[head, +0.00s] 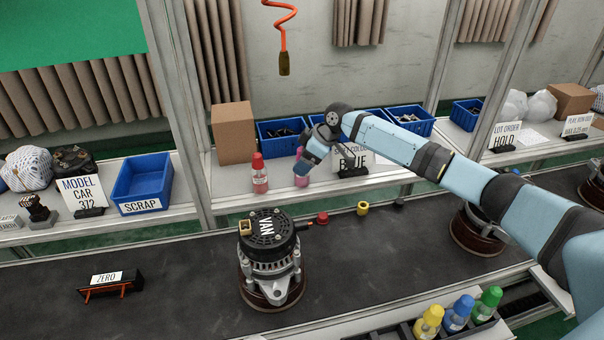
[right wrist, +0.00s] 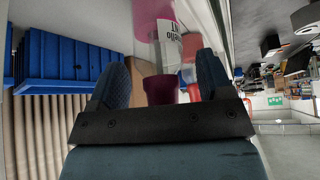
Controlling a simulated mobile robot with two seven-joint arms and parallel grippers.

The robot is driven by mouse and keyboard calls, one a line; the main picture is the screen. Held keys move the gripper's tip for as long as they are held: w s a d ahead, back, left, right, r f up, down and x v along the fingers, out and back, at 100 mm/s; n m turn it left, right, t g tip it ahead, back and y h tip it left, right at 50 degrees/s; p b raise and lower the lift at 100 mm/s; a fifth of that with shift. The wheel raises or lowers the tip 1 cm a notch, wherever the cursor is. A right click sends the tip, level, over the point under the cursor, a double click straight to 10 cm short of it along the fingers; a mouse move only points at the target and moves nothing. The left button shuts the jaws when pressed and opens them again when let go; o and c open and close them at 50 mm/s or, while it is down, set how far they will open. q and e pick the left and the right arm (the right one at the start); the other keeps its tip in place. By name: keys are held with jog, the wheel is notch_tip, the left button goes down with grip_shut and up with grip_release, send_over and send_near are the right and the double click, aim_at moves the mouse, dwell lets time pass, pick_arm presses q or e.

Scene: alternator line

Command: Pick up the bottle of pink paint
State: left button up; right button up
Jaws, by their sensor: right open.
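The bottle of pink paint (head: 302,182) stands on the back shelf, just right of a red bottle (head: 260,174). My right gripper (head: 303,168) reaches over from the right and partly hides it. In the right wrist view, which looks upside down, the pink bottle (right wrist: 155,22) has a white label and a dark magenta cap (right wrist: 160,90). The cap is between the two open fingers of my right gripper (right wrist: 162,82), with gaps at its sides. My left gripper is not in view.
Blue bins (head: 282,132) and a cardboard box (head: 233,133) stand behind the bottles. A white "BLUE" sign (head: 353,160) stands close on the right. An alternator (head: 269,255) sits on the dark conveyor. Yellow, blue and green bottles (head: 458,314) are at the front right.

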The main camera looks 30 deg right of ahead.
jog(key=c, duration=1.3)
